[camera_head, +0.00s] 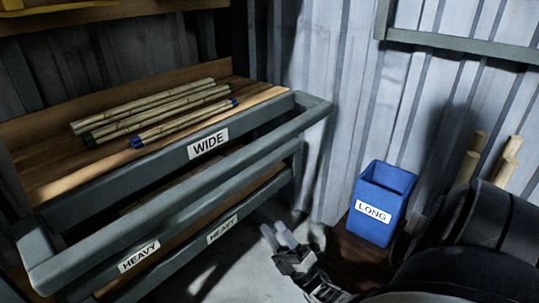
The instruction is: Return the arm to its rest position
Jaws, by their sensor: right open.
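My right gripper (279,237) shows at the lower middle, in front of the shelf rack and left of the blue bin. Its two pale fingers point up and to the left, apart, with nothing seen between them. Part of my right arm fills the lower right corner. My left gripper is not in view.
A grey rack (262,120) labelled WIDE and HEAVY stands at the left, with several rattan poles (150,112) on its top shelf. A blue bin (378,207) labelled LONG stands at the right. Upright poles (503,160) stand by the corrugated wall (340,110).

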